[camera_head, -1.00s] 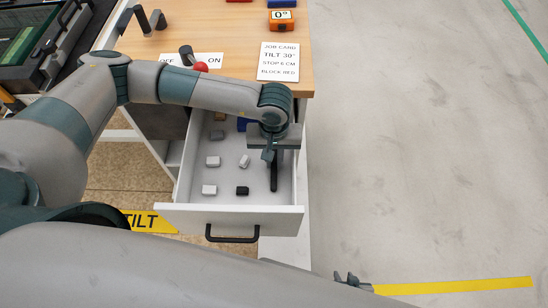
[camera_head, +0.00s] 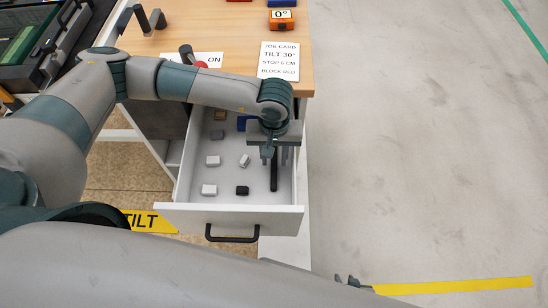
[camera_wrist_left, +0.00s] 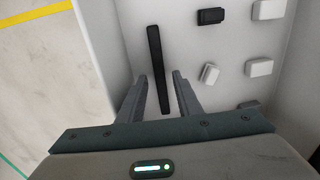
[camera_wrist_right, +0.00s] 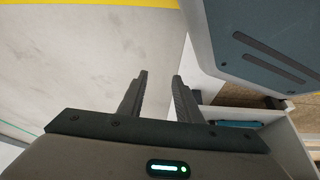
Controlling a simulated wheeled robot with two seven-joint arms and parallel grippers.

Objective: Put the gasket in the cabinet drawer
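A long, thin black strip, which looks like the gasket (camera_head: 274,176), lies on the floor of the open white cabinet drawer (camera_head: 228,214), near its right wall. In the left wrist view the gasket (camera_wrist_left: 156,60) runs lengthwise between the spread fingers. My left gripper (camera_head: 277,158) is open above the gasket's far end, its fingers either side and apart from it. My right gripper (camera_wrist_right: 160,76) is open and empty, over the bare floor beside the cabinet; only its dark tips show low in the head view.
Several small white, grey and black blocks (camera_head: 213,160) lie in the drawer left of the gasket, with a blue block (camera_head: 242,123) further back. The wooden top (camera_head: 235,45) carries a job card (camera_head: 279,60), a red-knobbed lever and an orange 0° display (camera_head: 281,20).

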